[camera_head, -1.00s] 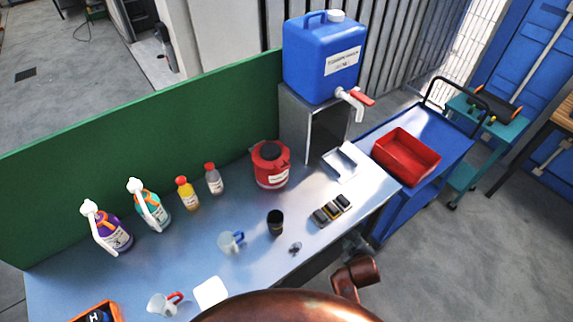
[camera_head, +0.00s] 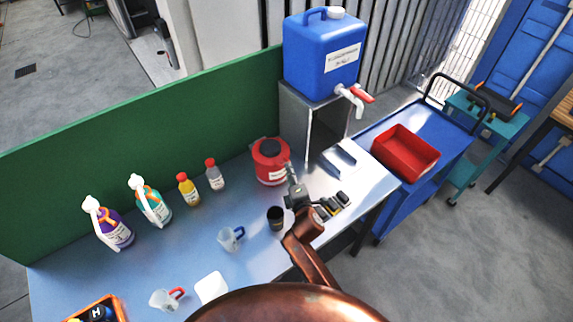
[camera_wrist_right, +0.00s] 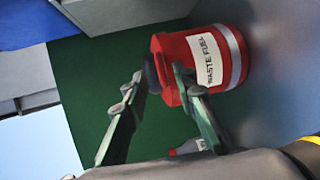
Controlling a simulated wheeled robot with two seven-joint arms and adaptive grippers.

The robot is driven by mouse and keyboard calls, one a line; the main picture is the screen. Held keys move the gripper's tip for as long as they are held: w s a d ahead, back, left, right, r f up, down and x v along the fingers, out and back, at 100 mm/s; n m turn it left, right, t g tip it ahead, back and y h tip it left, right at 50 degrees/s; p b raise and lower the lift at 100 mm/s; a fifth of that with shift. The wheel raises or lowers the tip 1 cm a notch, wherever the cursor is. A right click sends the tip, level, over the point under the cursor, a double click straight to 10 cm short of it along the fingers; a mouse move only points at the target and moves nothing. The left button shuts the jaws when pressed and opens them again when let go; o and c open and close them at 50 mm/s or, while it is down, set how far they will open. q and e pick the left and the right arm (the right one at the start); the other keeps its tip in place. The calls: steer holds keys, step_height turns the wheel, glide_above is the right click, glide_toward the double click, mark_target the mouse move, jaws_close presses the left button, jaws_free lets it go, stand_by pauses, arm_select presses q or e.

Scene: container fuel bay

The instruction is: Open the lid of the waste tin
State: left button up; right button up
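My right gripper (camera_head: 289,168) is at the tin's front right side in the head view. Its two fingers (camera_wrist_right: 158,77) are apart, with nothing visibly gripped. I cannot tell whether a finger touches the tin. My left gripper is not in view.
A blue jerrycan (camera_head: 323,55) with a red tap stands on a raised stand (camera_head: 310,112) behind the tin. A black cup (camera_head: 275,217) and a clear jug (camera_head: 229,238) stand nearby. Several bottles line the green panel (camera_head: 130,145). A red tray (camera_head: 405,155) lies at right.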

steer(key=x, duration=0.5)
steer(key=shift+w+a+f, duration=0.1)
steer(key=shift+w, duration=0.3)
steer(key=shift+c, duration=0.3)
jaws_close()
